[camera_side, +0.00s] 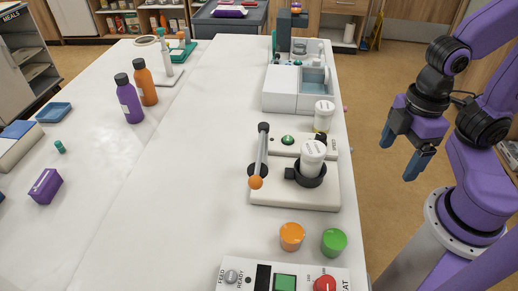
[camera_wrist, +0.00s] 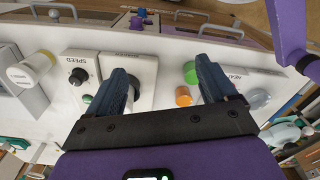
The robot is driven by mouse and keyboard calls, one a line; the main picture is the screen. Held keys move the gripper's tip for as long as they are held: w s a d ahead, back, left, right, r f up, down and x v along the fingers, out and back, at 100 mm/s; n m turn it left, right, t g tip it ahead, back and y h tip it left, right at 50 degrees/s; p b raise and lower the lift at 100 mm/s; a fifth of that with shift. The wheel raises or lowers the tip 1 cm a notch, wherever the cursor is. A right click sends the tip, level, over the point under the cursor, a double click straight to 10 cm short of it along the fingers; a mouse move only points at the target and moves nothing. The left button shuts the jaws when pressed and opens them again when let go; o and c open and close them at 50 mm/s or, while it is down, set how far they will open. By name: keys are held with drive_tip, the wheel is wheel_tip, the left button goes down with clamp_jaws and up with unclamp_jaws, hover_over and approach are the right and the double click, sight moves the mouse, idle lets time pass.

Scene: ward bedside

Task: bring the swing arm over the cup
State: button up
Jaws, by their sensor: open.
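The swing arm (camera_side: 261,158) is a grey bar with an orange ball at its near end and a black knob at its far end. It stands on a white base plate (camera_side: 318,199), left of the cup and not over it. The cup (camera_side: 308,179) is a black round holder on the same plate, with a white-capped jar (camera_side: 313,155) in it. My gripper (camera_side: 402,158) is open and empty, off the right side of the table and apart from both. In the wrist view my gripper (camera_wrist: 160,68) shows dark blue fingers spread, the left one hiding part of the plate.
An orange cap (camera_side: 291,237) and a green cap (camera_side: 333,242) stand in front of the plate, near a control panel (camera_side: 255,275). Another white-capped jar (camera_side: 324,115) and a grey-white machine (camera_side: 297,88) stand behind. The table's middle is clear.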

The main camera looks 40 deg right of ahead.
drive_tip(key=shift+w+a+r, duration=0.15)
drive_tip(key=shift+w+a, duration=0.1)
drive_tip(key=shift+a, duration=0.05)
drive_tip(key=c, duration=0.5)
drive_tip(key=w+a, duration=0.1)
drive_tip(key=w+a+r, duration=0.1)
drive_tip(key=a, duration=0.1)
drive_tip(key=shift+w+a+r, duration=0.2)
drive_tip(key=shift+w+r, duration=0.05)
drive_tip(key=shift+w, duration=0.15)
clamp_jaws()
drive_tip(key=w+a+r+m+g+h, duration=0.1)
drive_tip(key=w+a+r, duration=0.1)
drive_tip(key=w+a, duration=0.55)
drive_tip(key=w+a+r+m+g+h, duration=0.15)
drive_tip(key=w+a, duration=0.35)
drive_tip(key=a, duration=0.6)
drive_tip(key=w+a+r+h, duration=0.1)
drive_tip(key=w+a+r, duration=0.2)
drive_tip(key=w+a, duration=0.45)
drive_tip(key=s+d+f, duration=0.3)
drive_tip(key=s+f, duration=0.3)
drive_tip(key=f, duration=0.4)
drive_tip(key=shift+d+f, duration=0.2)
drive_tip(key=shift+d, duration=0.1)
